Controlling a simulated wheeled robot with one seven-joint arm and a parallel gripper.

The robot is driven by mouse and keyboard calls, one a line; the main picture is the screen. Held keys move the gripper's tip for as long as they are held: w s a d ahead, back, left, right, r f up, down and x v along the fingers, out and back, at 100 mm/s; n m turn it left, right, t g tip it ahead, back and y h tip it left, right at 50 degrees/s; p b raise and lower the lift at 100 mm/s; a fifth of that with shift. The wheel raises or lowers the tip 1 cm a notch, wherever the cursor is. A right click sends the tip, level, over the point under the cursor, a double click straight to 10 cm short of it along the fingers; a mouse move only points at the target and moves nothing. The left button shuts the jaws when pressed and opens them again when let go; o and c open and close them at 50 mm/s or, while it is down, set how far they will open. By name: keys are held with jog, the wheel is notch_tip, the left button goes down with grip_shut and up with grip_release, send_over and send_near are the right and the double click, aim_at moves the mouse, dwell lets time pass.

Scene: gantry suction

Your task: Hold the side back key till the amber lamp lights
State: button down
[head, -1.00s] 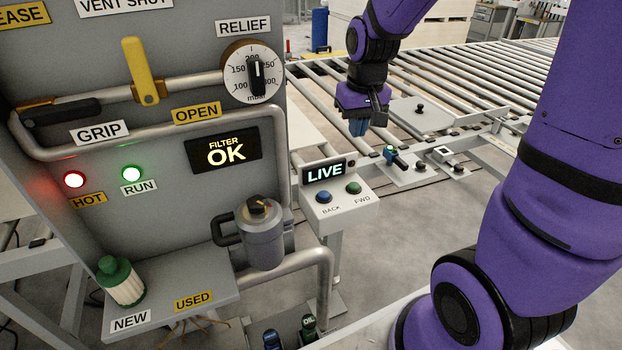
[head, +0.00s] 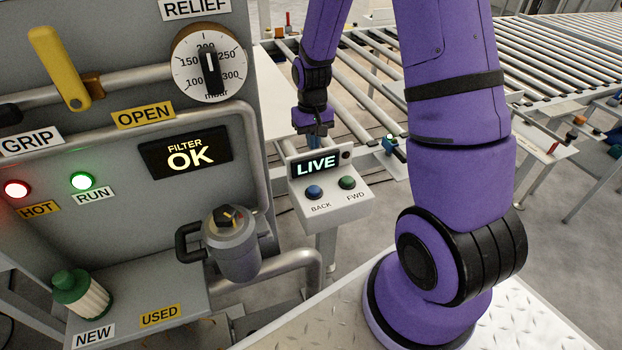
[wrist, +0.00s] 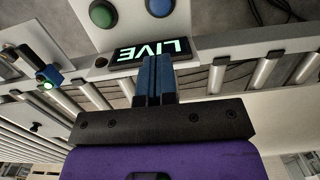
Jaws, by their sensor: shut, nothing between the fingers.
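The side box (head: 330,205) has a lit LIVE display (head: 315,165), a blue BACK key (head: 314,192) and a green FWD key (head: 347,182). A small dark lamp (head: 346,155) beside the display looks unlit. My gripper (head: 314,132) is above and behind the box's display. In the wrist view, my gripper (wrist: 153,60) is shut and empty, its blue fingers in front of the upside-down LIVE display (wrist: 152,49). The blue key (wrist: 160,6) shows at the top edge beyond it, clear of the fingers, with the green key (wrist: 102,14) to its left.
The grey panel (head: 110,150) with pipes, a relief dial (head: 210,63), a yellow lever (head: 60,68) and a filter canister (head: 232,245) stands left of the box. A roller conveyor (head: 450,60) lies behind. A small blue-and-green device (head: 391,146) sits right of the box.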

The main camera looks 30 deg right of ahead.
aim_at(315, 189)
jog(key=f, duration=0.9)
jog(key=s+f, duration=0.1)
jog(key=f, duration=0.4)
jog(key=shift+a, duration=0.2)
jog(key=shift+s, duration=0.1)
jog(key=shift+s+f, duration=0.2)
jog(key=shift+f, duration=0.9)
jog(key=shift+s+a, duration=0.1)
jog(key=shift+s, duration=0.05)
dwell(2.4)
dwell(0.7)
notch_tip(315, 189, up, 14)
jog(key=w, duration=0.2)
jog(key=shift+d+r, duration=0.2)
jog(key=shift+d, duration=0.1)
